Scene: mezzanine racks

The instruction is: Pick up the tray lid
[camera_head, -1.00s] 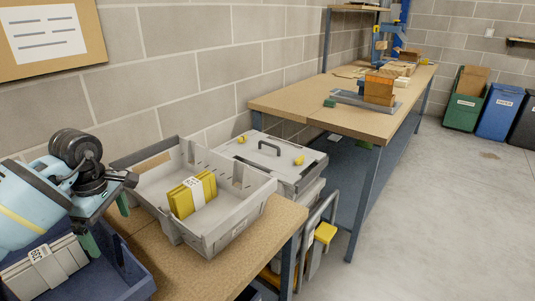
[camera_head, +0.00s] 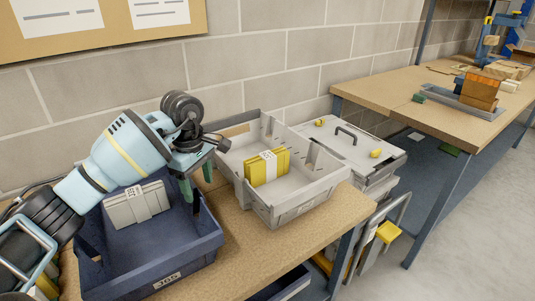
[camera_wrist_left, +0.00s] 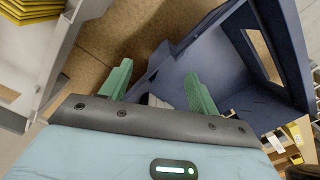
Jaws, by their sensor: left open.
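The tray lid (camera_head: 347,150) is a flat light-grey cover with a black handle (camera_head: 346,131) and yellow knobs. It lies on top of a stack of trays beyond the grey open tray, in the head view. My left gripper (camera_head: 192,195) is open and empty, pointing down over the right part of the blue bin, well to the left of the lid. Its green fingers also show in the left wrist view (camera_wrist_left: 158,88), apart, above the blue bin's edge. The lid does not show in the wrist view. My right gripper is not in view.
The grey tray (camera_head: 300,208) holding a yellow bundle (camera_head: 266,167) stands between my left gripper and the lid. The blue bin (camera_head: 165,268) holds a grey bundle (camera_head: 137,204). A long workbench (camera_head: 400,97) stands behind right; a wall is at the back.

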